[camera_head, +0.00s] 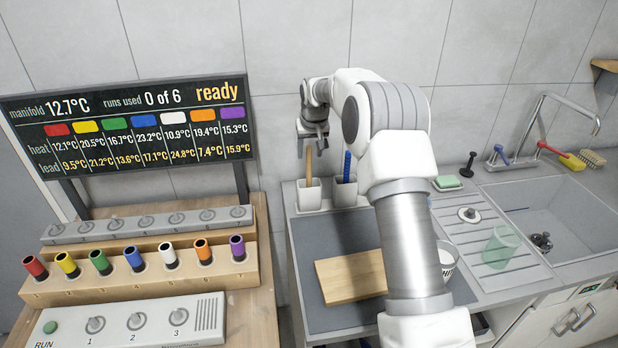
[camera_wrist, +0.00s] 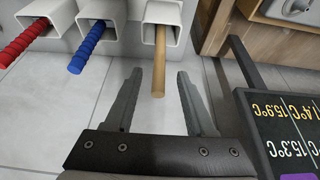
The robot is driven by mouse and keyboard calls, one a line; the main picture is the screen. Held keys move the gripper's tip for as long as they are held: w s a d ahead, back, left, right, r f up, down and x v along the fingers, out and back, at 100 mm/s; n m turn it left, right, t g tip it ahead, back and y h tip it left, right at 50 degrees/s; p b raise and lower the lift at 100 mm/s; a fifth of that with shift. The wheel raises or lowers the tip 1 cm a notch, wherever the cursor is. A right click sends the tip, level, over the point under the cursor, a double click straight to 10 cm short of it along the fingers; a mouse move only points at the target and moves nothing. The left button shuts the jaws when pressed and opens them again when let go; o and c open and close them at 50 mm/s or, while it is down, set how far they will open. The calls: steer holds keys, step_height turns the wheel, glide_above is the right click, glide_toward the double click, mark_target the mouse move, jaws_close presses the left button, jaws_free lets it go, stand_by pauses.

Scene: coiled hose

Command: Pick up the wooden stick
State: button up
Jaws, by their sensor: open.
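The wooden stick (camera_head: 309,162) stands upright in a white square holder (camera_head: 309,203) at the back of the counter. In the wrist view the stick (camera_wrist: 160,60) comes out of its holder (camera_wrist: 178,14), and its free end lies between my two fingers. My gripper (camera_head: 313,145) is at the stick's upper end in the head view. In the wrist view my gripper (camera_wrist: 160,85) is open, with a gap on both sides of the stick and no clear contact.
A blue stick (camera_wrist: 86,50) and a red stick (camera_wrist: 25,42) stand in neighbouring holders. The display board (camera_head: 130,125) is to the left and shows at the wrist view's right edge. A wooden board (camera_head: 350,278) lies on the dark mat, and a sink (camera_head: 570,225) is at right.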

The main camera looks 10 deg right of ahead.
mark_target(310, 155)
steer(key=shift+p+x, duration=0.7)
steer(key=shift+x, duration=1.95)
steer(key=shift+w, duration=0.1)
steer(key=shift+r, duration=0.1)
jaws_close()
